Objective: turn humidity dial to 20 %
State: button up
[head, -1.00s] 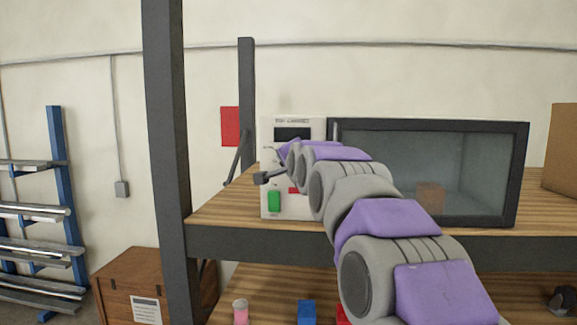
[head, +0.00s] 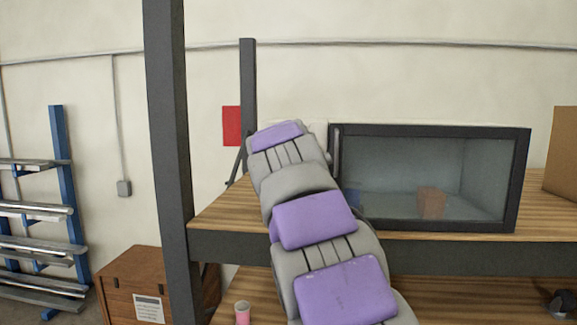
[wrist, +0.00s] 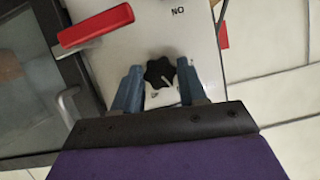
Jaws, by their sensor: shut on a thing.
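The black lobed dial (wrist: 160,72) is on the white control panel (wrist: 150,38) in the wrist view, with a white pointer mark on it toward the gripper side. My gripper (wrist: 158,82) has its two blue-grey fingers on either side of the dial and is shut on it. The scale around the dial is mostly hidden, so I cannot read the setting. In the head view my arm covers the gripper, the dial and nearly all of the panel.
The chamber (head: 522,180) with a dark frame and glass door stands on the wooden shelf (head: 450,234); a brown block (head: 431,203) is inside. A red lever (wrist: 95,25) and a door handle (wrist: 67,102) lie near my gripper. A dark post (head: 170,150) stands left.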

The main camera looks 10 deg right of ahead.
jog(key=n+h+p, duration=0.1)
jog(key=n, duration=0.1)
jog(key=n+h+p, duration=0.1)
jog(key=n+h, duration=0.1)
jog(key=n, duration=0.1)
jog(key=n+h+p, duration=0.2)
jog(key=n, duration=0.1)
jog(key=shift+w+a+g, duration=0.1)
jog(key=shift+a+g, duration=0.25)
jog(key=shift+g, duration=0.05)
jog(key=shift+n+h, duration=0.4)
dwell(0.3)
jog(key=o, duration=0.7)
jog(key=shift+w, duration=0.1)
jog(key=o, duration=0.3)
jog(key=shift+w+a+f, duration=0.15)
jog(key=shift+w, duration=0.1)
jog(key=shift+o, duration=0.3)
jog(key=shift+s, duration=0.2)
jog(key=shift+s, duration=0.15)
jog(key=b+v, duration=0.3)
jog(key=v, duration=1.4)
jog(key=shift+a, duration=0.25)
